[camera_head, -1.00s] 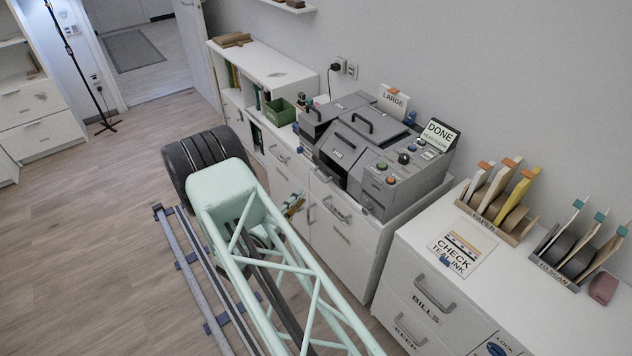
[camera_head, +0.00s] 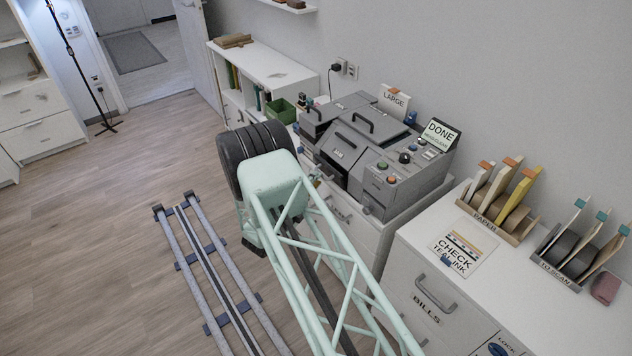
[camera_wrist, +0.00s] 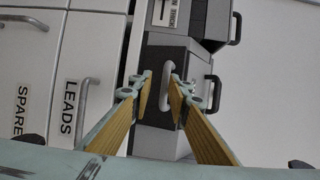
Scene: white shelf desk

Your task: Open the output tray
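The grey machine (camera_head: 408,190) stands on a white cabinet, with a lit DONE sign (camera_head: 437,136) on top. In the wrist view a pale grey handle (camera_wrist: 166,88) sits on a dark panel of the machine (camera_wrist: 172,54), between my fingertips. I cannot tell for certain that this panel is the output tray; it looks closed. My gripper (camera_wrist: 161,82) is open, its two tan-padded fingers on either side of the handle. I see no clear contact. In the head view my own arm hides the gripper.
White drawers marked LEADS (camera_wrist: 72,108) and SPARE (camera_wrist: 20,110) with bar handles lie at left in the wrist view. Black handles stick out of the machine at right. The PAPER rack (camera_head: 500,222) and TO SCAN rack (camera_head: 560,268) stand on the right cabinet.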

